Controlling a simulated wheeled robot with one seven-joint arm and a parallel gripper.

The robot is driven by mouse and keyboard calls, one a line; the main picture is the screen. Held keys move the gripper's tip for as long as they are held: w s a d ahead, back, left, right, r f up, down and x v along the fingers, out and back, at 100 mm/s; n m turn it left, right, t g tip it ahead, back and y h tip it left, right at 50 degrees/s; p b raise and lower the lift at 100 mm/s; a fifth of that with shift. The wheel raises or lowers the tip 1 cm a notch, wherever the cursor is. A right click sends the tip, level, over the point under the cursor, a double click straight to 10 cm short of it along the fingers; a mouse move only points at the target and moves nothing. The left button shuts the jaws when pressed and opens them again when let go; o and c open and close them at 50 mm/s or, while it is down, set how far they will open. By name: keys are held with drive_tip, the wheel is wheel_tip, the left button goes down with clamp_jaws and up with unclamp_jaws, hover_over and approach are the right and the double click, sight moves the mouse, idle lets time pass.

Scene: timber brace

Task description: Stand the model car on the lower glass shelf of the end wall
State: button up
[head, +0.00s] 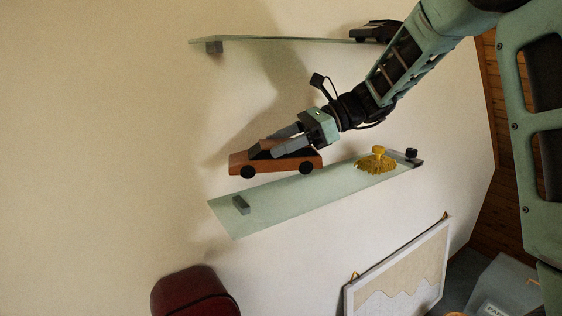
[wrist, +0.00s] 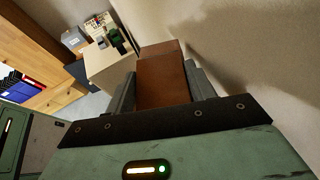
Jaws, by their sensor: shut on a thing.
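An orange-brown model car with black wheels (head: 275,162) is held in my gripper (head: 282,145), whose fingers are shut on its body. In the wrist view the car (wrist: 162,80) sits between the two grey fingers (wrist: 162,90). In the head view the car appears just above the left part of the lower glass shelf (head: 285,195). I cannot tell whether its wheels touch the glass. A yellow object on a small foot (head: 377,160) stands toward the right end of that shelf.
The upper glass shelf (head: 290,39) carries a dark model car (head: 376,31) near my arm. A small black block (head: 411,154) is at the lower shelf's right end. Below are a framed picture (head: 400,275) and a dark red rounded thing (head: 195,292). The lower shelf's left part is bare.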

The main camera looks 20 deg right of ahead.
sight(281, 172)
wheel_tip(281, 172, down, 2)
drive_tip(key=shift+f+p, duration=0.1)
drive_tip(key=shift+p, duration=0.2)
wheel_tip(281, 172, down, 4)
drive_tip(key=shift+r+p, duration=0.1)
drive_tip(key=shift+p, duration=0.75)
drive_tip(key=shift+w+f+p, duration=0.2)
drive_tip(key=shift+p, duration=0.15)
drive_tip(key=shift+f, duration=0.3)
drive_tip(key=shift+f, duration=0.1)
drive_tip(key=o, duration=1.2)
drive_tip(key=shift+f, duration=0.1)
